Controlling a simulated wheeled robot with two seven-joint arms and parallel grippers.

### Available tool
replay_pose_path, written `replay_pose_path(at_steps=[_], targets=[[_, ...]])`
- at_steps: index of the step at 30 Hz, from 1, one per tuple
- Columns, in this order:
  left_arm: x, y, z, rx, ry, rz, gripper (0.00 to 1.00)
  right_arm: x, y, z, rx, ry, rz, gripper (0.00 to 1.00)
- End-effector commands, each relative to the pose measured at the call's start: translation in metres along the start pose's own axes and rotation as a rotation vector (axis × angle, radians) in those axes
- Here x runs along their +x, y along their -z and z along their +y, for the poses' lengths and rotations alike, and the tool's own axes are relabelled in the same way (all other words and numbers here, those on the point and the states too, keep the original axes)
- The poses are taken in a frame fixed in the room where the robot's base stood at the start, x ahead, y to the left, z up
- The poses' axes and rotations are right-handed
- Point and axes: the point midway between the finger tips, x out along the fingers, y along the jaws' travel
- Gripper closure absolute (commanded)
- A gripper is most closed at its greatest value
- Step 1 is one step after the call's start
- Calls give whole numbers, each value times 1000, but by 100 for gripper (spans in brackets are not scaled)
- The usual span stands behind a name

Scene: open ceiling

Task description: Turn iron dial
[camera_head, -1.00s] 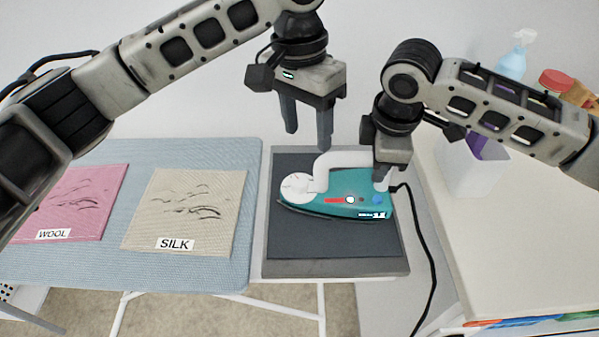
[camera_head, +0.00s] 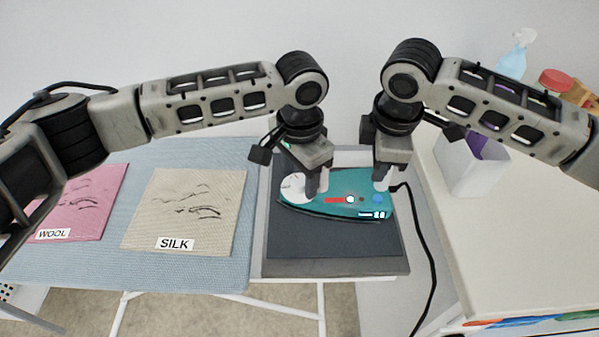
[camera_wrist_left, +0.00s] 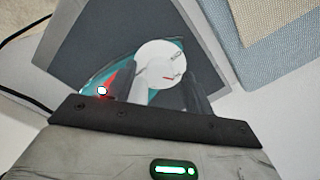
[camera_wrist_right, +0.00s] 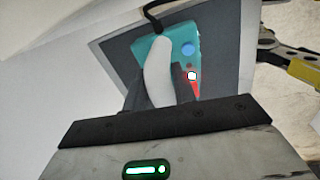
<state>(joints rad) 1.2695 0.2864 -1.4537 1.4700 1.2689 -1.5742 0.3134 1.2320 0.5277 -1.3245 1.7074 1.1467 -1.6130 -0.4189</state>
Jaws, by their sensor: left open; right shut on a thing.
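A teal iron (camera_head: 345,208) lies on a dark grey rest pad (camera_head: 335,243) with its tip to the left. Its round white dial (camera_head: 293,187) is at the front end, partly hidden in the head view by my left gripper (camera_head: 312,193). In the left wrist view the dial (camera_wrist_left: 161,65) shows a small red mark and lies at the open fingers (camera_wrist_left: 161,90) of that gripper; contact is unclear. My right gripper (camera_head: 386,184) is shut on the iron's white handle (camera_wrist_right: 157,72), near its rear end.
A blue ironing board (camera_head: 195,274) with a beige SILK cloth (camera_head: 186,212) and a pink WOOL cloth (camera_head: 82,203) stands at left. A black cord (camera_head: 431,255) runs down beside the pad. A white table (camera_head: 520,240) with a white bin (camera_head: 474,166) is at right.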

Motion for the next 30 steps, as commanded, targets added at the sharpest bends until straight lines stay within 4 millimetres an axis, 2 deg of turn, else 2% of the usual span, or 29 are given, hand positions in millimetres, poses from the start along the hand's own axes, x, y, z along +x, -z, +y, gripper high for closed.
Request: replay_pose_path(at_steps=[8,9,13,14,23,30], targets=[[3,0,0,0,0,0,47,3,-3,1,2,-2,-9,100],[3,0,0,0,0,0,53,3,-3,1,2,-2,-9,100],[2,0,0,0,0,0,89,3,-3,1,2,-2,-9,100],[2,0,0,0,0,0,93,3,-3,1,2,-2,-9,100],[2,0,0,22,0,1,93,3,-3,1,2,-2,-9,100],[2,0,1,139,0,1,93,3,-3,1,2,-2,-9,100]])
